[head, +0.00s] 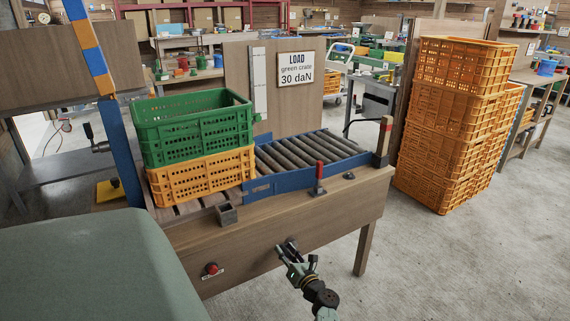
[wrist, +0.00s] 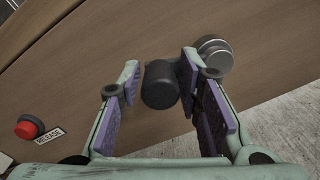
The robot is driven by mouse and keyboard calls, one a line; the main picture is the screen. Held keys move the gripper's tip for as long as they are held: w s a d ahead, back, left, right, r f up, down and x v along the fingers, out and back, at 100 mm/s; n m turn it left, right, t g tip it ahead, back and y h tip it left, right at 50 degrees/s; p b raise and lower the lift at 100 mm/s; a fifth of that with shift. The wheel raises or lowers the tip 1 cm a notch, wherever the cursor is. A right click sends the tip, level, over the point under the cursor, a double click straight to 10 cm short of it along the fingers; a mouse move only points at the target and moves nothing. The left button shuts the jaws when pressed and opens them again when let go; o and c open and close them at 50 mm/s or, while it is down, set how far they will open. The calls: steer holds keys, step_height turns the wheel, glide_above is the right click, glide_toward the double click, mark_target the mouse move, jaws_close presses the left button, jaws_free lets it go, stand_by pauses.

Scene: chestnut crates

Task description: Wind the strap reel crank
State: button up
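The strap reel crank is on the bench's front panel. In the wrist view its dark round knob (wrist: 160,86) stands between the fingers of my gripper (wrist: 160,66), and its silver hub (wrist: 214,54) is to the upper right, behind the right finger. The fingers are apart. A gap shows between the left finger and the knob; the right finger is close beside the knob, and I cannot tell whether it touches. The arm between knob and hub is mostly hidden by that finger. In the head view my gripper (head: 284,253) is low at the bench front and covers most of the crank.
A red button (wrist: 29,127) with a RELEASE label is left of the crank. On the bench, a green crate (head: 195,138) sits on an orange crate (head: 203,177) beside a roller conveyor (head: 310,150). A sign (head: 296,68) reads "LOAD green crate 30 daN". Orange crates (head: 450,130) are stacked right.

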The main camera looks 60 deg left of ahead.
steer(key=shift+o, duration=1.1)
steer(key=shift+f, duration=0.1)
steer(key=shift+d, duration=0.2)
steer(key=s+d, duration=0.1)
steer(key=d, duration=1)
steer(key=shift+s+d, duration=0.15)
steer(key=shift+d, duration=0.15)
